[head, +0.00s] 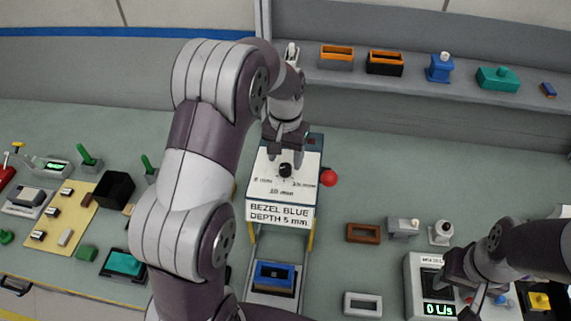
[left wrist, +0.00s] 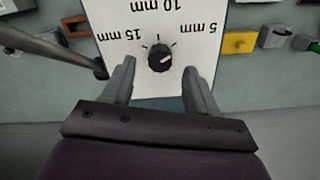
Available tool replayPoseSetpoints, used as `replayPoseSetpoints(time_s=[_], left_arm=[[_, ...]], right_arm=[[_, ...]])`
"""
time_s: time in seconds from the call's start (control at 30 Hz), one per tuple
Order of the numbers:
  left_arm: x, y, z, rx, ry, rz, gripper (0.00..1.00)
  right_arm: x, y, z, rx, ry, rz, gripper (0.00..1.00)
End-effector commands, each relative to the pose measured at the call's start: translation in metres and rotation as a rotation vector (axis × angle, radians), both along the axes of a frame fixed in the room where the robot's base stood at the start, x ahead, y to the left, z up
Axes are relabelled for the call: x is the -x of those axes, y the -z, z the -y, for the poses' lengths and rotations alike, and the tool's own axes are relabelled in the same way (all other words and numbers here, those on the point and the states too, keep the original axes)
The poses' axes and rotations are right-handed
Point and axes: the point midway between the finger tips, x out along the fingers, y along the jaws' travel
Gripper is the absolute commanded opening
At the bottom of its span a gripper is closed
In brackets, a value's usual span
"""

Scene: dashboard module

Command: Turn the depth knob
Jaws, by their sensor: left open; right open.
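The depth knob (head: 285,170) is a small black dial on the white top panel (head: 270,199) of a station signed "BEZEL BLUE DEPTH 5 mm". The panel has 5, 10 and 15 mm marks. In the left wrist view the knob (left wrist: 160,57) shows a light pointer line, and the labels are upside down. My left gripper (head: 286,156) is open above the panel; in the left wrist view its fingers (left wrist: 158,68) stand apart on either side of the knob, with contact unclear. My right gripper (head: 448,284) is open, low at the right, by a "0 L/s" display box.
A blue frame (head: 274,276) lies in the station below the sign. A red button (head: 329,178) sits right of the panel. A brown frame (head: 363,233) and a white frame (head: 362,305) lie to the right. A back shelf (head: 420,88) holds several coloured parts. Small parts crowd the left.

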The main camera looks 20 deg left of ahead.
Motion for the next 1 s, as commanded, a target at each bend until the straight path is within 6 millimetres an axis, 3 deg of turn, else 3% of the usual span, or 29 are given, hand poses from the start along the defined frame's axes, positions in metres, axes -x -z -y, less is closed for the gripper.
replayPoseSetpoints(time_s=[0.07,0.1,0.17,0.2,0.3,0.43,1.0], left_arm=[[-0.002,-0.017,0.000,-0.001,0.000,0.010,0.58],[-0.002,-0.040,0.000,-0.001,0.000,0.005,0.58],[-0.001,-0.057,0.000,0.000,0.000,0.002,0.58],[-0.001,-0.073,0.000,0.000,0.001,0.000,0.58],[-0.001,-0.089,0.000,0.000,0.001,-0.002,0.58],[-0.001,-0.097,0.000,0.000,0.001,-0.002,0.58],[-0.001,-0.095,0.000,0.000,0.001,-0.001,0.58]], right_arm=[[0.000,0.015,0.000,0.000,0.000,-0.001,0.43],[0.001,-0.003,0.000,0.000,0.000,-0.002,0.43],[0.000,-0.013,0.000,0.000,0.000,0.000,0.43],[0.000,-0.029,0.000,0.000,0.000,0.000,0.43],[0.000,-0.045,0.000,0.000,0.000,0.001,0.43],[0.000,-0.052,0.000,0.000,0.000,0.000,0.43],[0.000,-0.050,0.000,0.000,0.000,-0.001,0.43]])
